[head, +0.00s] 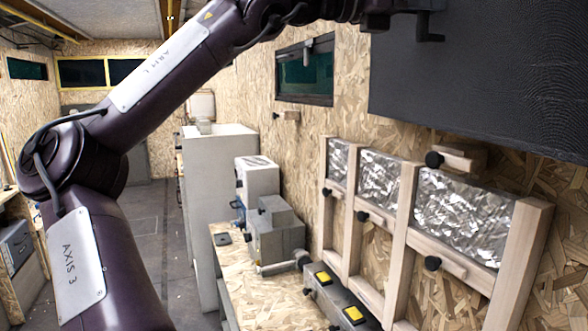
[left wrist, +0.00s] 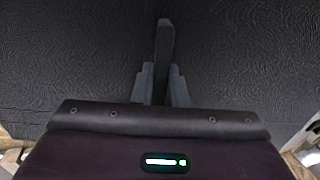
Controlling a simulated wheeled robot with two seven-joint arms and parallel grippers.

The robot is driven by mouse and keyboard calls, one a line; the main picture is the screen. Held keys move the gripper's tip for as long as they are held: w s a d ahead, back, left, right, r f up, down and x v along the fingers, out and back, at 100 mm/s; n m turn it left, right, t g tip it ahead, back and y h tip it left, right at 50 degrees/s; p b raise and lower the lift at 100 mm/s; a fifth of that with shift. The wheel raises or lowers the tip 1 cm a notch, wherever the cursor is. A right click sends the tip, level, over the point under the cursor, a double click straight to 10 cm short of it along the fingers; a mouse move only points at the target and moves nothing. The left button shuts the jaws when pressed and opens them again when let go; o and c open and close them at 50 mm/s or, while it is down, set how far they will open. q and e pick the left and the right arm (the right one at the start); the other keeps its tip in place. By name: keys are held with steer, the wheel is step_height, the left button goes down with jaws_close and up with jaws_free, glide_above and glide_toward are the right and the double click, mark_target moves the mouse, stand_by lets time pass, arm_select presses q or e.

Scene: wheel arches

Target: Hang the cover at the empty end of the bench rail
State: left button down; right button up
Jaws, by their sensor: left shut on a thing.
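The cover (head: 480,80) is a large black panel with a fine wavy grain, high at the upper right of the head view. It runs out of the picture there and fills most of the left wrist view (left wrist: 70,60). My left gripper (head: 430,33) is at the cover's upper part, and its two fingers (left wrist: 162,88) are shut on a narrow dark grip of the cover. The bench rail (head: 400,235) seems to be the pale wooden frame on the wall below, with several black knobs on wooden blocks. Which end is empty I cannot tell. My right gripper is not in view.
Crumpled silver foil (head: 455,215) fills the upper bays of the frame. A workbench (head: 265,297) carries a grey machine (head: 275,235) and a box with yellow buttons (head: 345,300). A tall grey cabinet (head: 210,185) stands behind. The floor aisle (head: 155,220) at left looks clear.

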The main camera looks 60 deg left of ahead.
arm_select(q)
steer(key=s+b, duration=0.3)
steer(key=s, duration=0.7)
steer(key=shift+s+a+b, duration=0.35)
steer(key=shift+a, duration=0.1)
steer(key=shift+w+r, duration=0.1)
